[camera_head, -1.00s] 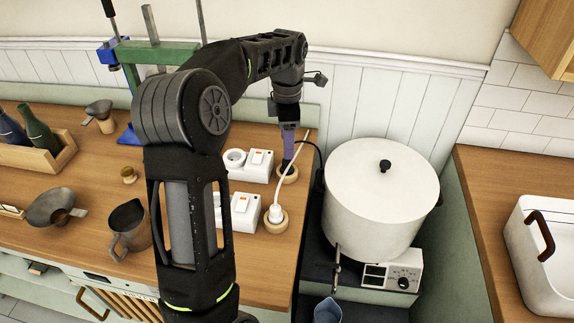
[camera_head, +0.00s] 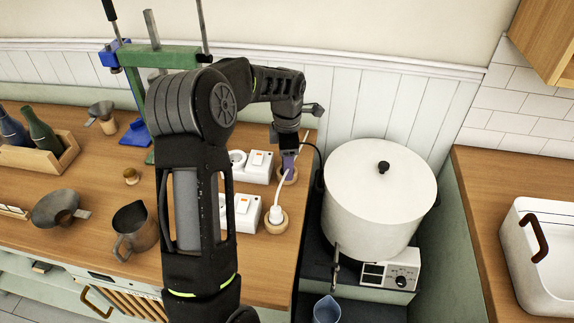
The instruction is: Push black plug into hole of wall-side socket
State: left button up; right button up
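The wall-side socket (camera_head: 259,167) is a white block with a round hole and an orange-marked switch, on the counter near the back wall; my arm partly covers its left side. A round wooden holder (camera_head: 290,178) stands just right of it. The black plug was visible at this holder earlier and is now hidden by my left gripper (camera_head: 289,166). Its black cable (camera_head: 314,150) runs toward the pot. The gripper's purple fingers point down at the holder; their gap is too small to judge. My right gripper is out of view.
A second socket (camera_head: 243,212) stands nearer, beside a white plug (camera_head: 276,214) with a white cord in another wooden holder. A large white pot (camera_head: 380,195) on a heater stands right. A metal jug (camera_head: 135,228) and funnel (camera_head: 58,208) are left.

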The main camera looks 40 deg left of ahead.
pick_arm(q)
jog(key=shift+f, duration=0.15)
jog(key=shift+c, duration=0.4)
grip_shut()
dwell(0.5)
